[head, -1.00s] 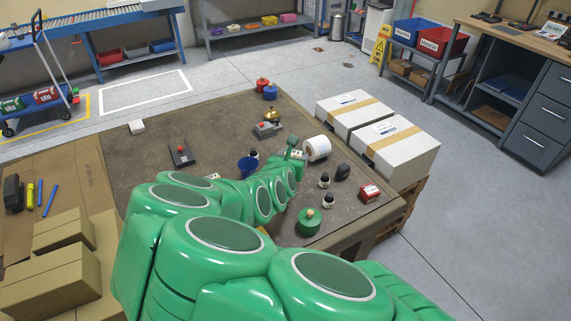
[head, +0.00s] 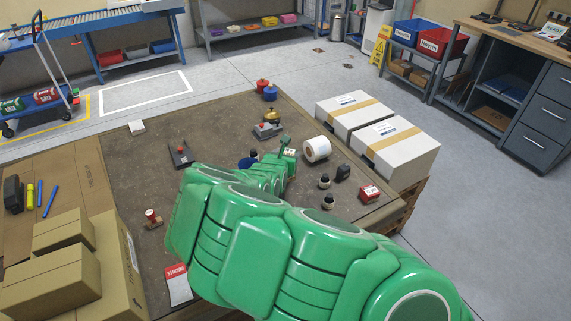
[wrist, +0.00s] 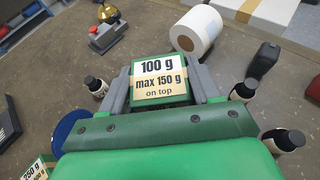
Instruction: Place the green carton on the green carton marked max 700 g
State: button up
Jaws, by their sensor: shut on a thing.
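My gripper (wrist: 156,92) is shut on a small green carton (wrist: 145,100), with one grey finger on each side of it. Its label reads 100 g, max 150 g on top. In the head view my gripper (head: 286,154) is small, past the middle of the table, and the carton's label shows as a small pale patch. Another green carton (wrist: 47,160) shows in part at the lower left of the wrist view. Its weight label is cut off, so its max mark cannot be read. No max 700 g mark is readable in either view.
Around my gripper on the brown table (head: 130,170) stand a white roll (head: 316,149), dark bottles (head: 324,181), a black item (head: 343,172), a red box (head: 369,192) and a blue round thing (wrist: 70,130). Brown boxes (head: 50,280) stand at left. My arm hides the front middle.

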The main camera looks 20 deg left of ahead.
jog(key=shift+w+a+f, duration=0.25)
jog(key=shift+w+f, duration=0.3)
jog(key=shift+f, duration=0.15)
jog(key=shift+w+a+f, duration=0.25)
jog(key=shift+w+f, duration=0.25)
jog(key=shift+f, duration=1.7)
jog(key=shift+f, duration=0.15)
jog(key=o, duration=1.1)
jog(key=shift+s+a+r, duration=0.1)
jog(key=shift+s+r, duration=0.25)
jog(key=shift+s, duration=0.05)
jog(key=shift+v, duration=5.55)
